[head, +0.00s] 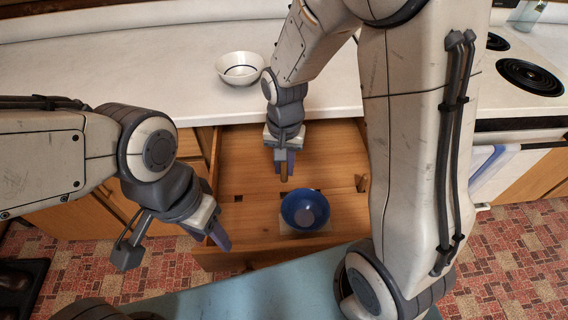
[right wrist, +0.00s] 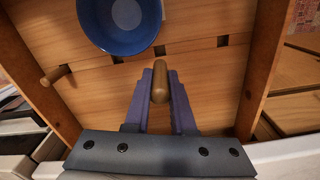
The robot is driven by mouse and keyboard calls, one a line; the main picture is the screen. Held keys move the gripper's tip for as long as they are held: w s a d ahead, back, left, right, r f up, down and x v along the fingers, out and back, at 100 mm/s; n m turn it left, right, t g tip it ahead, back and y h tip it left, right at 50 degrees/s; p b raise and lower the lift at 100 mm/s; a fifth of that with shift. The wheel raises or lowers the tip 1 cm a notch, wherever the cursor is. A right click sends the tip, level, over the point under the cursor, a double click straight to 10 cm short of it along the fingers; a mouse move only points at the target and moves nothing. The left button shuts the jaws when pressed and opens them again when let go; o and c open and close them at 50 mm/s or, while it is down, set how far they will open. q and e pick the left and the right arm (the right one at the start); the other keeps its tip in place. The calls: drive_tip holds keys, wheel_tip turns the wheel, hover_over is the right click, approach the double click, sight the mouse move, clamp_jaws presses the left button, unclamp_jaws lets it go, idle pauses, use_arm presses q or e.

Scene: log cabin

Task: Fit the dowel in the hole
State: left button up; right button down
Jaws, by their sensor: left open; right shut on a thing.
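My right gripper (head: 284,172) is shut on a brown round-ended dowel (right wrist: 160,84), held over the open wooden drawer; the dowel also shows in the head view (head: 284,172). The drawer floor (head: 250,180) has several dark square holes, one to the left (head: 238,199), which show in the right wrist view too (right wrist: 222,41). The dowel's tip appears apart from the holes, but its height above the floor is hard to tell. A second brown peg (right wrist: 56,75) stands up from the floor near a side wall. My left gripper (head: 219,238) is open and empty by the drawer's front left corner.
A blue bowl (head: 305,210) sits in the drawer near its front, beside the holes. A white bowl (head: 240,68) stands on the pale counter (head: 150,70). Drawer walls (right wrist: 268,60) border the space on both sides. A stove (head: 530,77) is at the right.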

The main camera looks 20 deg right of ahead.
drive_tip(key=shift+f+b, duration=3.05)
drive_tip(key=shift+f, duration=1.65)
drive_tip(key=c, duration=0.7)
unclamp_jaws()
drive_tip(key=shift+r, duration=0.1)
wheel_tip(320, 180, up, 10)
drive_tip(key=shift+r+p, duration=0.2)
drive_tip(key=shift+p, duration=0.8)
drive_tip(key=s+a+r+n+p, duration=0.2)
drive_tip(key=s+r+n, duration=0.2)
drive_tip(key=s, duration=0.1)
drive_tip(key=s+a+r+n+p, duration=0.3)
drive_tip(key=s+r+n, duration=0.1)
drive_tip(key=s, duration=0.2)
drive_tip(key=s+a+r+n+y+p, duration=0.1)
drive_tip(key=s+a+r+n+p, duration=0.2)
drive_tip(key=s, duration=0.3)
drive_tip(key=shift+r+n, duration=0.55)
drive_tip(key=shift+n, duration=0.25)
